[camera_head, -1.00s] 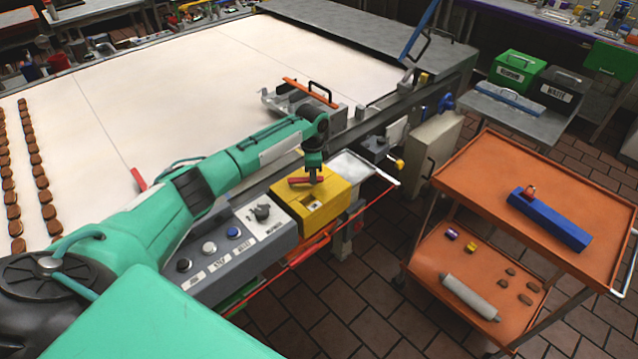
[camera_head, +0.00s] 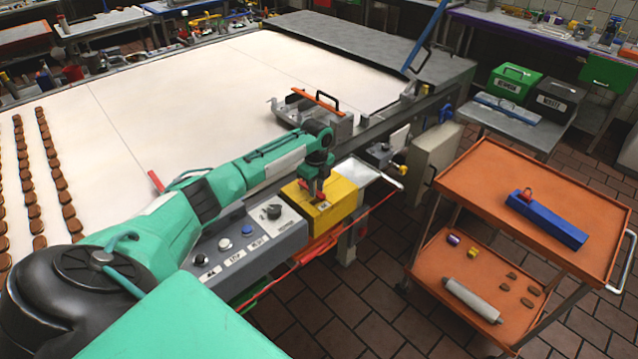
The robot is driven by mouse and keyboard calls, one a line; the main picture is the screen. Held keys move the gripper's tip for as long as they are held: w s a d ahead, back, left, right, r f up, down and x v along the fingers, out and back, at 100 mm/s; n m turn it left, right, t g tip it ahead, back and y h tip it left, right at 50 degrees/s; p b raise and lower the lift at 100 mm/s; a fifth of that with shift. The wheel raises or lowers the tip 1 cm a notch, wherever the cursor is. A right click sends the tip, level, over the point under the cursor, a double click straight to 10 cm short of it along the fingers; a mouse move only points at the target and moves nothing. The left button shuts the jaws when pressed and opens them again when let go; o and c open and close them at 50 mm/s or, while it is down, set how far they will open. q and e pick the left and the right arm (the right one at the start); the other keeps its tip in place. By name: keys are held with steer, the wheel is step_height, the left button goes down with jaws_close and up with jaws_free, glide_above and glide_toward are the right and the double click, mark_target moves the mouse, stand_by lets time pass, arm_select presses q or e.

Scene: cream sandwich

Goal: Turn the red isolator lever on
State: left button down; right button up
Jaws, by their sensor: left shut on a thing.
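The yellow isolator box (camera_head: 345,200) sits at the right end of the grey control panel, beside the belt. The red lever (camera_head: 321,197) is on top of the box; only a small red part shows below my gripper. My left gripper (camera_head: 318,190) reaches down onto the box from above and is shut on the red lever. The wrist and fingers hide much of the lever, so its exact angle is hard to see. My right gripper is not in view.
The grey panel (camera_head: 208,248) has several buttons and a black rotary knob (camera_head: 272,212). A metal fixture with an orange bar (camera_head: 316,98) stands on the belt behind the wrist. An orange trolley (camera_head: 480,180) stands to the right, with open tiled floor before it.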

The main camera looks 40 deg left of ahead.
arm_select(q)
steer(key=shift+s+m, duration=0.25)
steer(key=shift+m, duration=0.25)
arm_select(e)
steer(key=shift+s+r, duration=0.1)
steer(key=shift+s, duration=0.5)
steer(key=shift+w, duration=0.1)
arm_select(q)
steer(key=c, duration=1.3)
jaws_free()
step_height(320, 180, up, 14)
steer(key=b, duration=0.3)
steer(key=shift+f+b, duration=0.1)
steer(key=shift+b, duration=0.3)
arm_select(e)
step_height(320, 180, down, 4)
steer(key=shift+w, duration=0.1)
